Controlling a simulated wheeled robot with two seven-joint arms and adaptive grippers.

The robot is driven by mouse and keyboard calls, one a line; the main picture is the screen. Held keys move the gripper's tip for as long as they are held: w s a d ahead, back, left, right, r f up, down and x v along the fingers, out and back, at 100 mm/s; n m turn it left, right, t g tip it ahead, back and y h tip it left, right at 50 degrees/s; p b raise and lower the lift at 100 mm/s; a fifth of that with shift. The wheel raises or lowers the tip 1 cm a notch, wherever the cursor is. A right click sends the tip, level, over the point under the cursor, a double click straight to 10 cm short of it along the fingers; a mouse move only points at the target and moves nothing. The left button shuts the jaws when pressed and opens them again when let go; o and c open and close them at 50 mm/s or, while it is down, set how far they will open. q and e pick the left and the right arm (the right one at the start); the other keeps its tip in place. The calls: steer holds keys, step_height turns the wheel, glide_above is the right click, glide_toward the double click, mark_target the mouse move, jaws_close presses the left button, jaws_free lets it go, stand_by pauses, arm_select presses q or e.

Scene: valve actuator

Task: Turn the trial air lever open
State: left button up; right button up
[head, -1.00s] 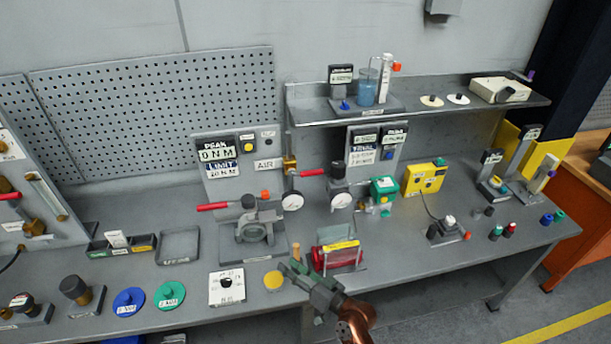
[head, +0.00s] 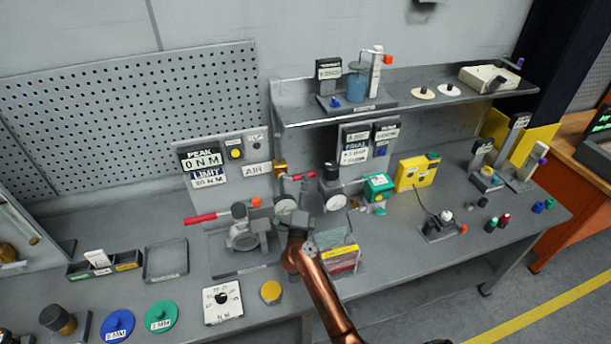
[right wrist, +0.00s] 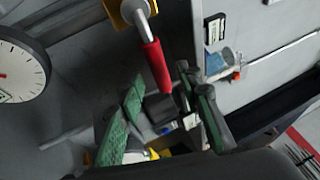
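The air lever has a red handle (head: 303,176) on a brass valve (head: 280,169) beside the AIR label (head: 257,169). In the right wrist view the red handle (right wrist: 153,66) runs down from the brass valve body (right wrist: 124,10). My right gripper (head: 290,212) is just below the lever in the head view, and my copper arm link reaches up to it. In the right wrist view its green-padded fingers (right wrist: 165,112) are spread, with the handle's end between them and no clear contact. My left gripper is not in view.
A dial gauge (right wrist: 18,75) is close to the left in the right wrist view. A second red lever (head: 201,217) sits on the valve fixture left of my gripper. A red cylinder in a clear guard (head: 340,260) stands beside my arm. The shelf (head: 420,107) overhangs behind.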

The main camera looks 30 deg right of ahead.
steer(key=shift+x, duration=2.1)
steer(key=shift+c, duration=0.3)
jaws_close()
steer(key=shift+a, duration=0.1)
